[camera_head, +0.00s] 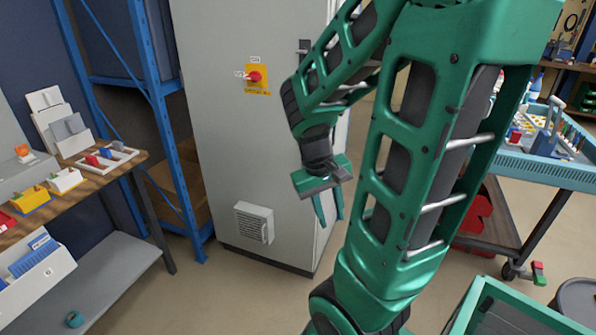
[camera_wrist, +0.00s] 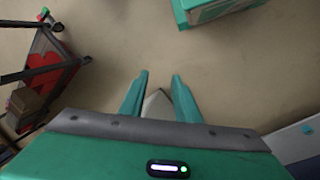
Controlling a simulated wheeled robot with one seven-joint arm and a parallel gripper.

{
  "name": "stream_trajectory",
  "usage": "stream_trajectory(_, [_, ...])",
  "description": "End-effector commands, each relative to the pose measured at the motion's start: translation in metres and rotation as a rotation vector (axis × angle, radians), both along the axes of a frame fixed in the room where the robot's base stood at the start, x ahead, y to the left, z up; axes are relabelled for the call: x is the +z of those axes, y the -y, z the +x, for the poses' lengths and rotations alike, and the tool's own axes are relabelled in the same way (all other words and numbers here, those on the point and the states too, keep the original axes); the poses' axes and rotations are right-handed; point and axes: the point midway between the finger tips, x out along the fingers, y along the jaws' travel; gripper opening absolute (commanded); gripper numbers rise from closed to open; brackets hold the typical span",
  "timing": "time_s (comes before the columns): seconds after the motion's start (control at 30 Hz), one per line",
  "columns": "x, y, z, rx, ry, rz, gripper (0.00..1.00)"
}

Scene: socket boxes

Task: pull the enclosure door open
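The enclosure is a tall light grey cabinet (camera_head: 215,135) in the middle of the head view. Its front door looks shut and carries a red and yellow rotary switch (camera_head: 256,77) and a vent grille (camera_head: 254,223). A dark handle (camera_head: 304,46) is at the door's upper right edge, partly hidden near my arm. My gripper (camera_head: 328,212) hangs pointing down in front of the cabinet's lower right part, below the handle. In the wrist view its two green fingers (camera_wrist: 158,82) are apart with floor seen between them. It holds nothing.
A wooden workbench (camera_head: 85,180) with bins stands at the left, beside a blue shelf rack (camera_head: 160,100). A blue cart (camera_head: 555,165) stands at the right. A green crate (camera_head: 480,310) is at the lower right. The floor before the cabinet is clear.

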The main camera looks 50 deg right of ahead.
Motion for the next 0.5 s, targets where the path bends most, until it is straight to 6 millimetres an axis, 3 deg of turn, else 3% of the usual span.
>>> stream_trajectory(0.2, [-0.032,0.045,0.013,0.096,-0.118,-0.151,0.29])
stream_trajectory(0.5, [-0.057,0.106,0.028,0.289,-0.3,-0.378,0.29])
